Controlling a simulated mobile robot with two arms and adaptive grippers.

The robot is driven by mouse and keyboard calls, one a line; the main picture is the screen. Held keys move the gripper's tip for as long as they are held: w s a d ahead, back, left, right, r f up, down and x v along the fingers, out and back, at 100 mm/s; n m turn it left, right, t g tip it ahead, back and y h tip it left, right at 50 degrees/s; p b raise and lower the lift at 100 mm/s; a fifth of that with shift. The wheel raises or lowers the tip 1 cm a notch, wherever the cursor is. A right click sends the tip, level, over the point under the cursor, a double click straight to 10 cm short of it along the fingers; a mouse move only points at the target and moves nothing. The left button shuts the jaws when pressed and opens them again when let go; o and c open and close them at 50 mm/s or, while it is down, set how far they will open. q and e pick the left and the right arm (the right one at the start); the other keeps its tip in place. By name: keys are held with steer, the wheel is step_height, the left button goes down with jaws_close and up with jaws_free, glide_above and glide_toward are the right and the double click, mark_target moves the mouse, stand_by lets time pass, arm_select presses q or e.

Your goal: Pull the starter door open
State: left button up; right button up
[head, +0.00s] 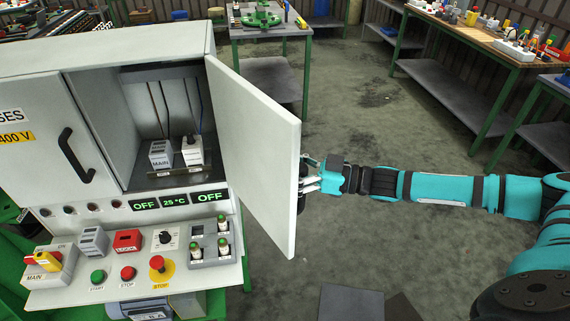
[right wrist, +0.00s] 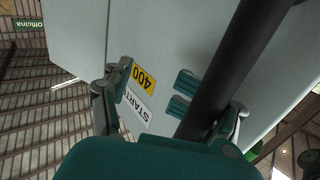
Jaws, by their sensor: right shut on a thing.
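The starter door (head: 258,150) is a light grey panel on the right of the cabinet. It stands open, swung out to the right, and its compartment shows. My right gripper (head: 312,176) is at the far side of the door, partly hidden by it. In the right wrist view the black bar handle (right wrist: 232,60) runs between the fingers of my gripper (right wrist: 165,97). The door face (right wrist: 165,30) there carries a yellow 400 label and a white label beginning START. My left gripper is not in view.
The open compartment holds a block labelled MAIN (head: 161,153) and a white block (head: 192,151). The left door (head: 60,110) is closed. The button panel (head: 110,290) juts out below. A table (head: 283,33) stands behind; the floor (head: 360,95) right of the door is mostly clear.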

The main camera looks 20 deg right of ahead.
steer(key=w+d+v, duration=0.1)
steer(key=v, duration=1.3)
steer(key=w+f+m+t+h, duration=0.1)
steer(key=w+f+h, duration=0.25)
steer(key=f, duration=0.55)
steer(key=w+f+t+h, duration=0.1)
steer(key=w+f+h, duration=0.1)
steer(key=w+f, duration=0.5)
steer(key=s+d+f+m+g+h, duration=0.1)
steer(key=s+f+m+h, duration=0.15)
steer(key=f, duration=0.75)
steer(key=s+d+f+m+h, duration=0.1)
steer(key=s+f+h, duration=0.15)
steer(key=f, duration=0.75)
steer(key=s+a+f+m+g+h, duration=0.25)
steer(key=s+f+g, duration=0.25)
steer(key=s+f, duration=1.35)
steer(key=s+a+f+g, duration=0.2)
steer(key=s+a+f, duration=0.1)
steer(key=s, duration=0.4)
steer(key=s+a+f+g, duration=0.2)
steer(key=s+a+f, duration=0.1)
steer(key=s, duration=0.5)
steer(key=s+a+f+g, duration=0.2)
steer(key=s+a, duration=0.1)
steer(key=s, duration=0.5)
steer(key=shift+f+h+b, duration=0.35)
steer(key=shift+f+h, duration=0.05)
